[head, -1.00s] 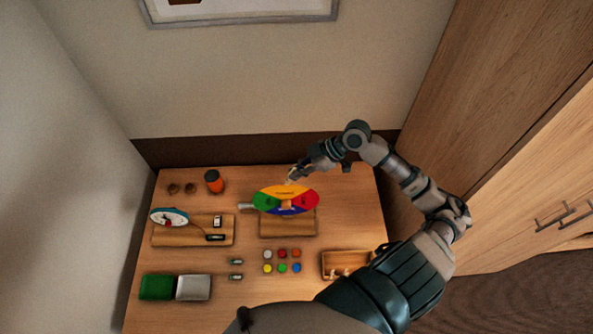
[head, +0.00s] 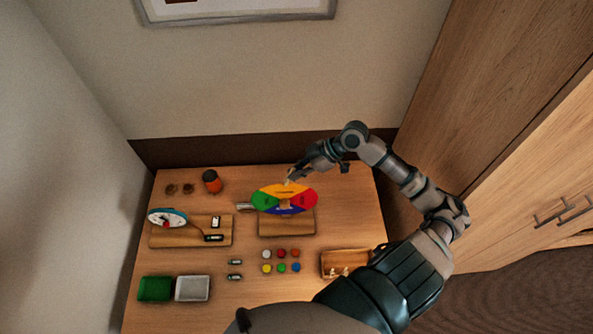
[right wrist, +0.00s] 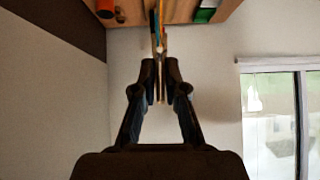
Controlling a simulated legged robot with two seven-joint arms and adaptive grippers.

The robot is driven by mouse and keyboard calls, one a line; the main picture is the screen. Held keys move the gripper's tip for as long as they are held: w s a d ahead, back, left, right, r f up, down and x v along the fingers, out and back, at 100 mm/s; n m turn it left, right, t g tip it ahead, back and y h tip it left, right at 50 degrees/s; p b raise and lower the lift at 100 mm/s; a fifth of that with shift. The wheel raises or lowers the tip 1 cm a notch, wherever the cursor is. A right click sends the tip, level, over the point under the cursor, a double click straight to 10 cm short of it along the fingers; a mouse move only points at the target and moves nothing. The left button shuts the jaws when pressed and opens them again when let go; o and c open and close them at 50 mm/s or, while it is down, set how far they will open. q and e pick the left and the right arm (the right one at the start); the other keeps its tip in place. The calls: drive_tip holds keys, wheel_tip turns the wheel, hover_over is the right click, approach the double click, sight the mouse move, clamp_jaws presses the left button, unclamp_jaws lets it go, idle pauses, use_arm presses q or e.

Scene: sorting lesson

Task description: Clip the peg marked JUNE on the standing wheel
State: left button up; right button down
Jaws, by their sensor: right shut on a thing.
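The standing wheel (head: 269,200) has yellow, red, blue and green sectors and stands on a wooden base (head: 287,226). My right gripper (head: 291,178) is at the wheel's top edge, above the yellow sector. In the right wrist view the gripper (right wrist: 161,72) is shut on a thin wooden peg (right wrist: 160,88). The wheel shows edge-on there (right wrist: 156,22), in line with the peg's far end. I cannot tell whether the peg grips the rim, and its marking cannot be read. My left gripper is not in view.
A wooden box (head: 345,252) with pegs is at the right. Coloured discs (head: 281,267) lie before the wheel. A dial on a board (head: 170,240), an orange jar (head: 212,184), and green (head: 156,289) and grey (head: 193,289) trays are at the left.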

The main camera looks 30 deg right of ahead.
drive_tip(key=shift+x, duration=0.95)
drive_tip(key=shift+s, duration=0.15)
drive_tip(key=c, duration=1.2)
unclamp_jaws()
drive_tip(key=shift+o, duration=0.2)
drive_tip(key=v, duration=1.2)
